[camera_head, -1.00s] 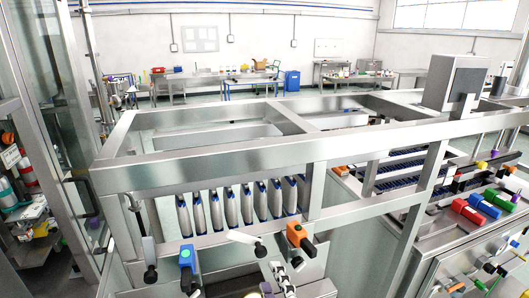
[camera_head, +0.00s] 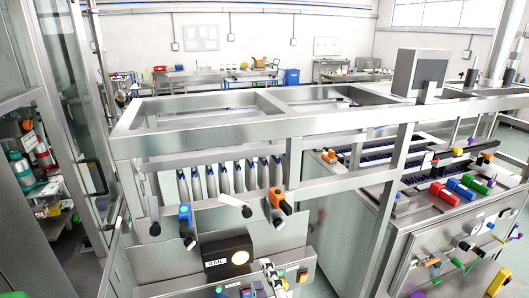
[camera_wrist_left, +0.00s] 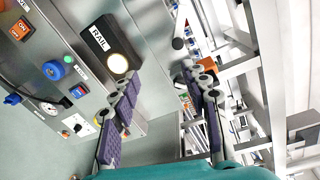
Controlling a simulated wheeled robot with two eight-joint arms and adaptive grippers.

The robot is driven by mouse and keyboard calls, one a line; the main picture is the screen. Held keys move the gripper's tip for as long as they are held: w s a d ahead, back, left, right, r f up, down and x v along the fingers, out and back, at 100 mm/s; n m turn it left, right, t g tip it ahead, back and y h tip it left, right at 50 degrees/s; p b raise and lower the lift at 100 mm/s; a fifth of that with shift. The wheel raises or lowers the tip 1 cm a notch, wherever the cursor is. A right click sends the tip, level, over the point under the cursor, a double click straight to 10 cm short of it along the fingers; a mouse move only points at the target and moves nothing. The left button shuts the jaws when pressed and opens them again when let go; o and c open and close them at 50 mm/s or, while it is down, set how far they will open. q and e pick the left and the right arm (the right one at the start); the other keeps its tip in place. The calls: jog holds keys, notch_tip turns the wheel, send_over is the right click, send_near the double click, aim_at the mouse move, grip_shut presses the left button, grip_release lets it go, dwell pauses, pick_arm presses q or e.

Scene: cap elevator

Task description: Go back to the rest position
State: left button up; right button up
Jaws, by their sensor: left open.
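My left gripper (camera_head: 272,272) shows only in part at the bottom edge of the head view, in front of the machine's panel. In the left wrist view its two fingers with purple pads (camera_wrist_left: 165,95) are spread apart, with nothing between them. The black box marked RAIL (camera_head: 228,258), with a round pale lamp, is close to the gripper in the head view. The same RAIL box (camera_wrist_left: 108,43) is beyond the left finger's tip in the wrist view. My right gripper is in neither view.
A steel frame (camera_head: 230,134) spans the machine above a row of pale bottles (camera_head: 235,177). Blue (camera_head: 184,212) and orange (camera_head: 276,196) clamp knobs stick out in front. Red, blue and green blocks (camera_head: 462,189) are at right. A glass cabinet (camera_head: 25,130) is at left.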

pick_arm(q)
jog(key=a+f+n+g+b, duration=0.2)
jog(key=a+f+n+g, duration=0.45)
jog(key=a+f, duration=0.6)
jog(key=s+a+f+n+g+h+b, duration=0.2)
jog(key=s+a+f+n+h, duration=0.3)
jog(key=n, duration=0.6)
jog(key=shift+s+a+f+h+b, duration=0.15)
jog(key=shift+s+f+h+b, duration=0.25)
jog(key=shift+s+f+b, duration=0.15)
